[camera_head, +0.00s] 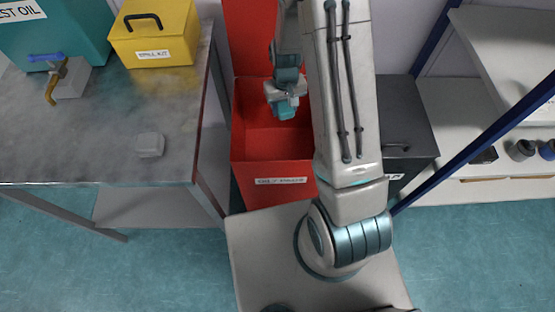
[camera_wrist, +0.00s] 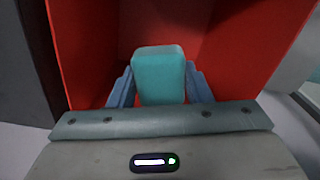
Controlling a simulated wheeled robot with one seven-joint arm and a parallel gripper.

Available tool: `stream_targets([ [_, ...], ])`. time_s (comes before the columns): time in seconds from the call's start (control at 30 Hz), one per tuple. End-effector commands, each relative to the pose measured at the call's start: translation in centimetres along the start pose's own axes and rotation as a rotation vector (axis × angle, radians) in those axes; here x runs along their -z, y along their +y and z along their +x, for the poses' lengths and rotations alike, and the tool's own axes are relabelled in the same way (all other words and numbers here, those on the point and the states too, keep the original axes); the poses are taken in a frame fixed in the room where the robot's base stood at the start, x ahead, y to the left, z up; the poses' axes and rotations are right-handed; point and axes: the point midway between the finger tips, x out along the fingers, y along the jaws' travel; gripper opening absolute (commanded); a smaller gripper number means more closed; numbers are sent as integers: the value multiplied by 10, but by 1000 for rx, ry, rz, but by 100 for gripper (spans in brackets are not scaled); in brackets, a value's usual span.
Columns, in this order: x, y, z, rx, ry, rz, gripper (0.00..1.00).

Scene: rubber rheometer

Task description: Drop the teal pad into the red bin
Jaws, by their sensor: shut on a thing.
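The teal pad (camera_wrist: 160,75) is a small rounded block. My gripper (camera_wrist: 160,88) is shut on it, with a blue finger on each side. In the head view the pad (camera_head: 285,110) shows below my gripper (camera_head: 284,100). The red bin (camera_head: 274,168) stands behind my base with its open top facing up and a white label on its front. In the head view the gripper and pad are over the bin's opening. The bin's red walls (camera_wrist: 85,50) surround the pad in the wrist view. My arm hides the bin's right part.
A grey bench (camera_head: 60,140) at the left bears a yellow spill kit box (camera_head: 155,35), a teal oil container (camera_head: 55,35) with a tap, and a small grey block (camera_head: 150,145). A dark bin (camera_head: 402,130) stands right of the red bin. A blue post (camera_head: 450,155) slants at the right.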

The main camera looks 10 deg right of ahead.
Motion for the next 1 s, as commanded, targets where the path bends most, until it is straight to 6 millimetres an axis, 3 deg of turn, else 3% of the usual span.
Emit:
stream_targets([
  [0.03, 0, 0, 12, 0, -2, 1, 23],
  [0.2, 0, 1, 28, 0, 0, 2, 23],
  [0.53, 0, 2, 30, 0, 1, 4, 23],
  [0.57, 0, 2, 30, 0, 1, 4, 50],
  [0.63, 0, 2, 30, 0, 1, 4, 70],
  [1.0, 0, 2, 26, 0, 2, 4, 70],
])
